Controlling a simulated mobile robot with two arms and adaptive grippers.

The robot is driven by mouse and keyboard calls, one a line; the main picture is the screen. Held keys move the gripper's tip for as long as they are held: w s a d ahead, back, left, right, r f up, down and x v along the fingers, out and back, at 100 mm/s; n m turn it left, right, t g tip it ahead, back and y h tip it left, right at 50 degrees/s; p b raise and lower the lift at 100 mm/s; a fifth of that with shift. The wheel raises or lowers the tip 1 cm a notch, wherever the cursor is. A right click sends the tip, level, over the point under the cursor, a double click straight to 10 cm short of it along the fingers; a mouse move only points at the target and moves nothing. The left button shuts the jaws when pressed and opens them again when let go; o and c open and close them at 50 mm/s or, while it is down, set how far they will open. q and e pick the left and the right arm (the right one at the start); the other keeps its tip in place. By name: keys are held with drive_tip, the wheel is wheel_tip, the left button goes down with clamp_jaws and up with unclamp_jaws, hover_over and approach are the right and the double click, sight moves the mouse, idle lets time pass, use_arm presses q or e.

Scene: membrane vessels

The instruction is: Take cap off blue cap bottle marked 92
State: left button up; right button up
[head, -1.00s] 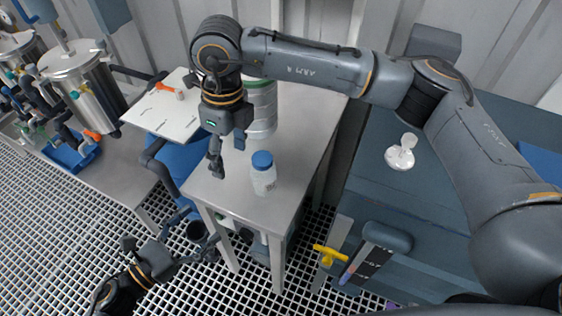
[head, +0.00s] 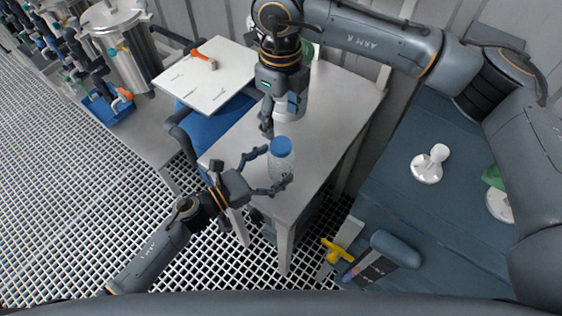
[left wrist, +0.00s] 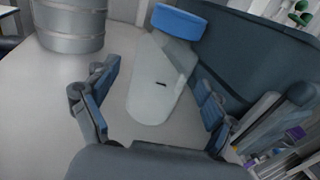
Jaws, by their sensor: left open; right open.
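The blue cap bottle (head: 281,163) stands upright near the front of the grey table, its blue cap (head: 281,146) on. Its number is not readable. My left gripper (head: 272,172) is open, with one finger on each side of the bottle's body. In the left wrist view the bottle (left wrist: 156,85) rises between the open fingers, its blue cap (left wrist: 179,21) above them; I cannot tell if the fingers touch it. My right gripper (head: 280,115) is open and points down, just behind and above the bottle.
A metal canister (left wrist: 68,25) stands behind the bottle, mostly hidden by my right arm in the head view. A white board (head: 205,80) with an orange-handled tool (head: 204,59) lies left. The grey table (head: 335,110) is clear at right. A yellow handle (head: 337,250) juts out below.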

use_arm(q)
drive_tip(key=shift+x, duration=0.8)
drive_tip(key=shift+w+d, duration=0.2)
drive_tip(key=shift+d, duration=0.05)
